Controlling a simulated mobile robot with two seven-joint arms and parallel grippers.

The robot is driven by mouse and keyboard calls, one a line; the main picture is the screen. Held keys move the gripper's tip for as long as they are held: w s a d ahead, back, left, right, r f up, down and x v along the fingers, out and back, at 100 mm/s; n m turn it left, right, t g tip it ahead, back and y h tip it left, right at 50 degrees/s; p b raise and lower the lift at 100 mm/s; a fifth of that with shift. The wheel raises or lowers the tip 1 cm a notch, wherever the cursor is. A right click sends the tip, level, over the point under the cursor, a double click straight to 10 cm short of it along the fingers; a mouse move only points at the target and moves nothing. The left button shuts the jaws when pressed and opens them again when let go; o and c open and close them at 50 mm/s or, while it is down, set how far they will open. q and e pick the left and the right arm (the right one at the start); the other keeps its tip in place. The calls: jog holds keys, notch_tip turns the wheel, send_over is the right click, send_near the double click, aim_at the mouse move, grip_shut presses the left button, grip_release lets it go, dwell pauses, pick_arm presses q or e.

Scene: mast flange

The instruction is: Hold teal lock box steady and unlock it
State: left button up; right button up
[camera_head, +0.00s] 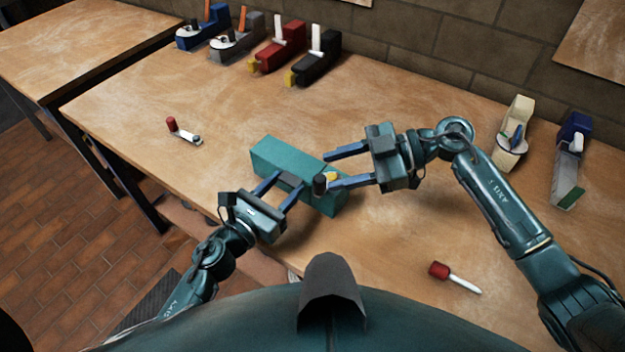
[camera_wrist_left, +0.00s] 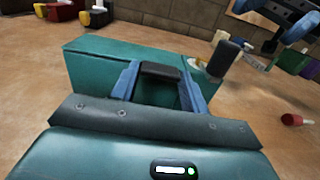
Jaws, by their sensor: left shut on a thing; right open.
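The teal lock box (camera_head: 268,153) lies on the wooden bench in front of me; its top and side also show in the left wrist view (camera_wrist_left: 92,66). My left gripper (camera_head: 289,180) is shut on the box's dark handle (camera_wrist_left: 160,78), a finger on each side. A black knob (camera_head: 320,184) stands up at the box's right end, beside a small yellow part (camera_head: 332,177). The knob also shows in the left wrist view (camera_wrist_left: 225,57). My right gripper (camera_head: 330,169) is open at the box's right end, its nearer finger close to the knob. I cannot tell whether they touch.
A red-handled tool (camera_head: 453,277) lies at the front right, and a small red-ended part (camera_head: 184,132) left of the box. Blue, grey, red (camera_head: 278,46) and black holders stand at the back. Cream (camera_head: 514,130) and blue (camera_head: 570,160) holders stand at the right.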

jog(key=s+a+m+t+y, duration=0.2)
jog(key=s+a+t+y, duration=0.1)
jog(key=m+t+h, duration=0.7)
jog(key=m+t, duration=0.5)
jog(key=t, duration=0.1)
send_near(323, 186)
jog(key=x, duration=1.1)
jog(key=shift+w+r, duration=0.1)
jog(key=shift+w, duration=0.05)
jog(key=shift+c, duration=0.5)
grip_shut()
